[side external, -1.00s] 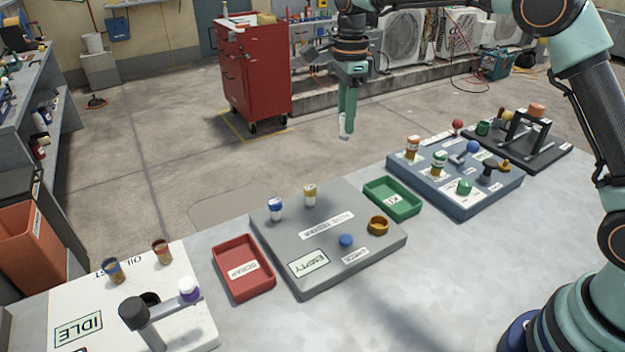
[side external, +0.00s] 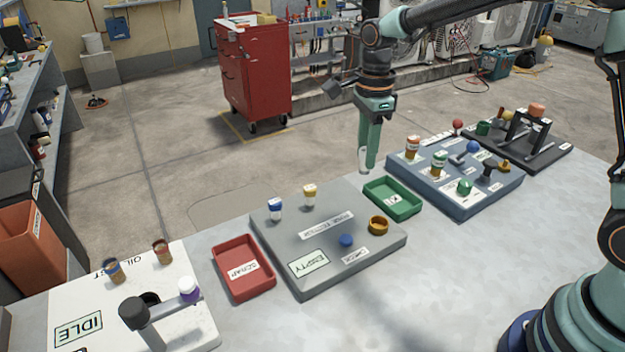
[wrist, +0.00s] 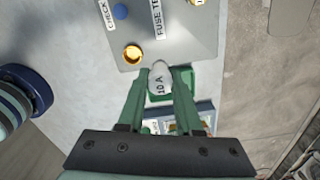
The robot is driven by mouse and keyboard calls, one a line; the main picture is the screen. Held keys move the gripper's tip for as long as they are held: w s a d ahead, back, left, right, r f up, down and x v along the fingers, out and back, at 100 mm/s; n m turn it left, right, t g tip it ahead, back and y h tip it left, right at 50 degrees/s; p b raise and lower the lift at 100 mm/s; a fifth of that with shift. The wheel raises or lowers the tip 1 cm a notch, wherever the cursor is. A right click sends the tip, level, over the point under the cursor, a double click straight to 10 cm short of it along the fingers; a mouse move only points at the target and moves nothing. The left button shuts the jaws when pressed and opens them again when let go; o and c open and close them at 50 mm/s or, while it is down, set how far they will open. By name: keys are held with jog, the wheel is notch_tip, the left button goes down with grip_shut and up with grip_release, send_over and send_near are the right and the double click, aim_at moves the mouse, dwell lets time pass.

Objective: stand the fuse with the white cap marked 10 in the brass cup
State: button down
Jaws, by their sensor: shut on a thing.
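My gripper (side external: 367,162) is shut on the white-capped fuse (wrist: 158,76), whose cap reads "10 A" in the wrist view. In the side external view, the fuse shows only as a pale piece at the fingertips, above the bench's far edge. The brass cup (side external: 378,225) stands on the right part of the grey fuse tester (side external: 300,277) and looks empty. In the wrist view, the cup (wrist: 133,53) lies just up and left of the held fuse, apart from it. The fingers hide part of the fuse.
The tester holds a blue-capped fuse (side external: 275,208), a yellow-capped fuse (side external: 309,195), a blue button (side external: 346,240) and a display reading EMPTY (side external: 309,263). A green tray (side external: 412,211) is right of it, a red SCRAP tray (side external: 243,284) left. A blue board (side external: 470,205) stands farther right.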

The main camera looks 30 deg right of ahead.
jog(key=shift+s+d+f, duration=0.1)
jog(key=shift+s+f, duration=0.9)
jog(key=shift+f, duration=0.4)
jog(key=shift+s+a+f, duration=0.1)
jog(key=shift+s+f, duration=0.9)
jog(key=shift+f, duration=0.4)
jog(key=shift+s+d+f, duration=0.1)
jog(key=shift+s+f, duration=0.9)
jog(key=shift+f, duration=0.4)
jog(key=shift+f, duration=1.2)
jog(key=c, duration=0.5)
grip_release()
jog(key=shift+r, duration=0.1)
notch_tip(320, 180, up, 12)
